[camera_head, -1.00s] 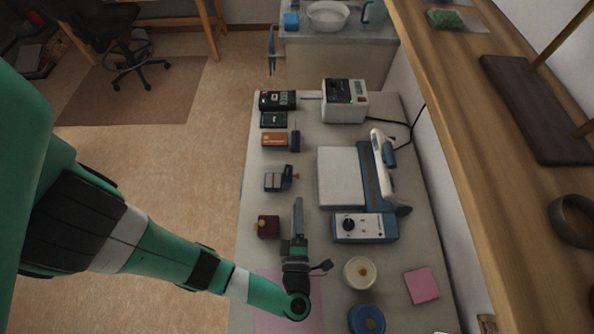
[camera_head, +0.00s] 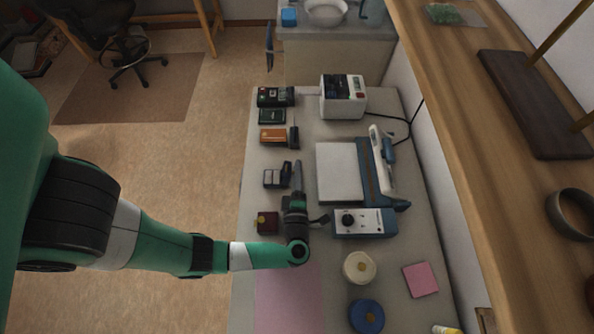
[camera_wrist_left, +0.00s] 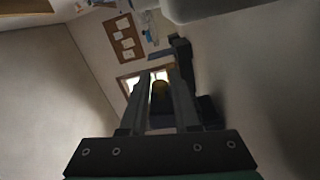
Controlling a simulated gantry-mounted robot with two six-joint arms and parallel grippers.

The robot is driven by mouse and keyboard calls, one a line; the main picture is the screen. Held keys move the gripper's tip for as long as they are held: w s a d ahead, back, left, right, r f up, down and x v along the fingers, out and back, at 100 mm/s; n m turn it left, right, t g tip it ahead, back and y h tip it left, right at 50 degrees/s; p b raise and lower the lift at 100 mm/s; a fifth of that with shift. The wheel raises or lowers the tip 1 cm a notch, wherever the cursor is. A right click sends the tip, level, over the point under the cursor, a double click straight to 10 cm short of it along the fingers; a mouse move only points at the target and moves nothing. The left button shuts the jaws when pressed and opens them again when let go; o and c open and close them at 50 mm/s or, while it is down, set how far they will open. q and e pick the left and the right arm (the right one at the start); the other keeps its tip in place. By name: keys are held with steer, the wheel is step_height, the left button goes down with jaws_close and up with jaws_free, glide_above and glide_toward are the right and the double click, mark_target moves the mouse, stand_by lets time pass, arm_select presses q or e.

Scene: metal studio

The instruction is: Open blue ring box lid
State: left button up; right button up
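The ring box (camera_head: 272,179) is small and dark, with a pale grey two-part inside, and stands near the table's left side. Its dark lid part (camera_head: 287,173) stands up at its right; the blue colour is hard to make out. My left gripper (camera_head: 298,166) lies along the table with its fingertips just right of this lid part. A dark box-like shape (camera_wrist_left: 183,62) stands beside the right finger. My right gripper is not in view.
A maroon box (camera_head: 267,222) sits just left of my left wrist. A blue sealing device with a white plate (camera_head: 339,173) stands close on the right. Orange (camera_head: 273,137) and green (camera_head: 271,116) boxes lie farther back. A pink mat (camera_head: 288,300) lies in front.

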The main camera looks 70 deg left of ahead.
arm_select(q)
jaws_close()
steer(key=shift+s+a+r+n, duration=0.1)
steer(key=shift+s+r+n, duration=0.1)
steer(key=shift+n, duration=0.35)
steer(key=shift+s+r+n, duration=0.15)
steer(key=shift+r+n, duration=0.05)
steer(key=shift+n, duration=0.35)
steer(key=shift+o, duration=2.2)
jaws_free()
steer(key=v, duration=1.1)
steer(key=shift+d, duration=0.3)
